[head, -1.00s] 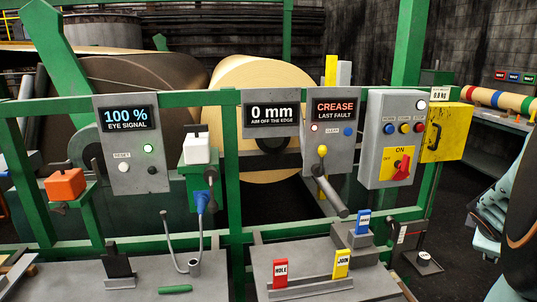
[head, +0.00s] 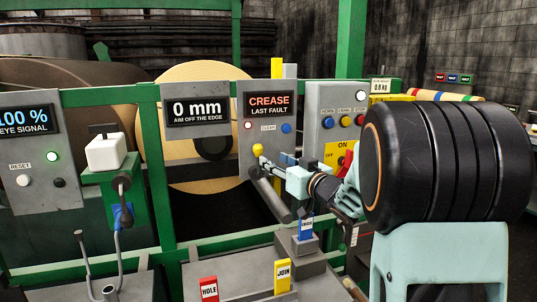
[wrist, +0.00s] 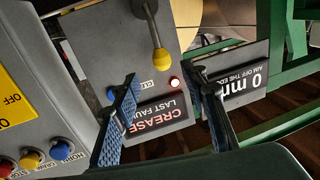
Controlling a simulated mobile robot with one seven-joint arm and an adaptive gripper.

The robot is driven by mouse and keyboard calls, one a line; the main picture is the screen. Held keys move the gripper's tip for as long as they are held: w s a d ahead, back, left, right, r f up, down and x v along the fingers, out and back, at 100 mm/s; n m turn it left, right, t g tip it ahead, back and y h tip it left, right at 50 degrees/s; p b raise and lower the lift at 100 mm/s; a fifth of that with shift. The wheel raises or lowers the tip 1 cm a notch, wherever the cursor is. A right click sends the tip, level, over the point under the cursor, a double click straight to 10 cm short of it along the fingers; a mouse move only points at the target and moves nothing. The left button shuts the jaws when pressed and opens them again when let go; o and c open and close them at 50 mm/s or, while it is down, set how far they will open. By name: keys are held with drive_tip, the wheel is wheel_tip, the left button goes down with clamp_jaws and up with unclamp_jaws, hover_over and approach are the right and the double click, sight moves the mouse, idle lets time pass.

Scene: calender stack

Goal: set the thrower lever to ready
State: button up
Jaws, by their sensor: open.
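A lever with a yellow knob (head: 258,149) stands on the grey panel (head: 250,107) reading CREASE LAST FAULT; no label naming it as the thrower lever is legible. In the wrist view the knob (wrist: 161,59) sits at the end of a grey rod (wrist: 152,25). My gripper (head: 272,162) is at the lever in the head view, its fingers partly covering the area below the knob. In the wrist view my gripper (wrist: 166,78) is open, with the knob just beyond the gap between the fingertips. Nothing is held. Whether a finger touches the lever cannot be told.
A thick grey bar (head: 270,196) slants down below the lever. The switch box (head: 335,108) with buttons and a red rotary switch is close on the right. Green rails (head: 163,180) frame the panels. Upright HOLE (head: 209,290), JOIN (head: 283,276) and blue (head: 306,229) tags stand below.

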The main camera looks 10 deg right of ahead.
sight(260, 152)
drive_tip(key=x, duration=1)
drive_tip(key=shift+w+a, duration=0.15)
drive_tip(key=shift+w, duration=0.15)
clamp_jaws()
